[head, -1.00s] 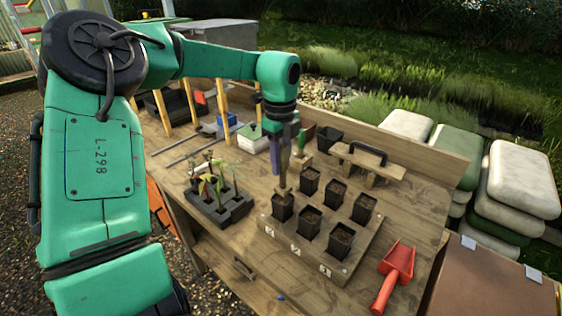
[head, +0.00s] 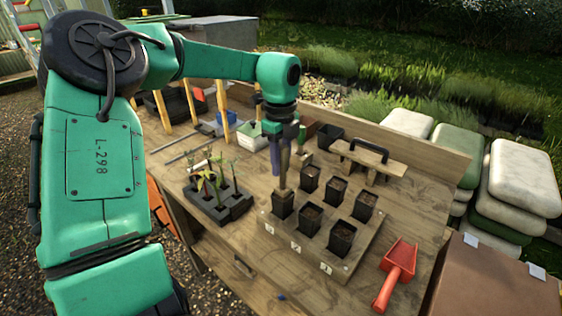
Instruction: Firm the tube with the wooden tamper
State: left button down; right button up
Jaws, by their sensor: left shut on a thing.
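My left gripper (head: 287,140) points down and is shut on the wooden tamper (head: 284,170), which stands upright. The tamper's lower end is at the mouth of the front-left black tube (head: 282,206) in the wooden rack (head: 306,262). I cannot tell how deep it sits, as the rim hides its tip. Several other square black tubes filled with brown soil, such as one at the front (head: 341,238), stand in the same rack. My right gripper is not in view.
A black tray of seedlings (head: 222,209) stands left of the rack. A red scoop (head: 397,270) lies to the right. A wooden block with a black handle (head: 368,160) and an empty black pot (head: 329,136) stand behind. Bare bench (head: 420,195) shows at the right.

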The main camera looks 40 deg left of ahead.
aim_at(281, 145)
pick_arm(q)
jog(key=shift+f+b, duration=0.75)
jog(key=shift+f, duration=0.05)
jog(key=shift+f+b, duration=0.8)
jog(key=shift+b, duration=0.15)
dwell(1.5)
jog(key=shift+s, duration=0.15)
dwell(0.4)
jog(key=shift+r+p, duration=0.7)
jog(key=shift+r, duration=0.15)
jog(key=shift+r+p, duration=3.4)
jog(key=shift+r, duration=1.35)
